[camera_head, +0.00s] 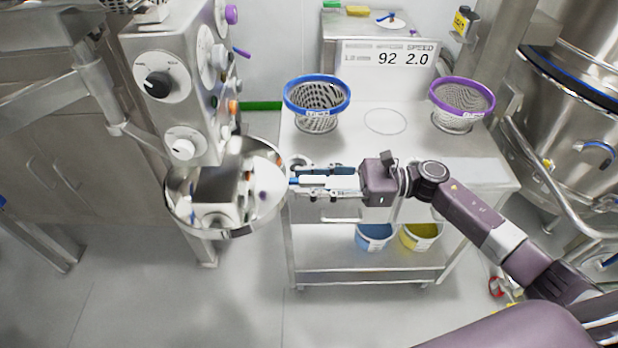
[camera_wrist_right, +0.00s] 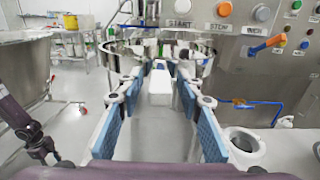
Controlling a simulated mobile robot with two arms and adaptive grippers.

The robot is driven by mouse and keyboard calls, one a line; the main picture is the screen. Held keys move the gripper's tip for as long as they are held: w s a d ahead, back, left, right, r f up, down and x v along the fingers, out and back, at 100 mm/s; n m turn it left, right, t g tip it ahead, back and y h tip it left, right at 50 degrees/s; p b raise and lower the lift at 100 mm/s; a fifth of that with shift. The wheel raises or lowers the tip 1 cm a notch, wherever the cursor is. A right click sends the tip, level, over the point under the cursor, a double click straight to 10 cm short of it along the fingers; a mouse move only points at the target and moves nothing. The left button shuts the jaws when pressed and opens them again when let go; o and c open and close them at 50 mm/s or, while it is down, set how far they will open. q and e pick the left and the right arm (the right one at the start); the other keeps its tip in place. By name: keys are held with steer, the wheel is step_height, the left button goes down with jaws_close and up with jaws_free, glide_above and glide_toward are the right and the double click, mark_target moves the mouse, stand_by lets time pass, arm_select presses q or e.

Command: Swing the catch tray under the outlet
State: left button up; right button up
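The catch tray is a round, shiny steel pan (camera_head: 275,205) at the left centre of the head view, partly below the machine's control box (camera_head: 180,85). Its steel wall also shows ahead in the right wrist view (camera_wrist_right: 122,62). A pale block (camera_wrist_right: 160,85), seemingly the tray's handle, lies between my right fingertips. My right gripper (camera_head: 293,183) is at the tray's right rim. In the right wrist view its blue-padded fingers (camera_wrist_right: 158,82) are apart, with gaps seen beside the block. I cannot pick out the outlet. My left gripper is not in view.
A steel trolley (camera_head: 385,155) carries a blue-rimmed sieve basket (camera_head: 317,100), a purple-rimmed one (camera_head: 461,100) and a display (camera_head: 388,65). Blue and yellow buckets stand on its lower shelf. A large steel vessel (camera_head: 570,130) is at right. Front floor is clear.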

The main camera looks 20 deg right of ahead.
jaws_close()
stand_by(0.3)
steer(key=shift+s, duration=0.1)
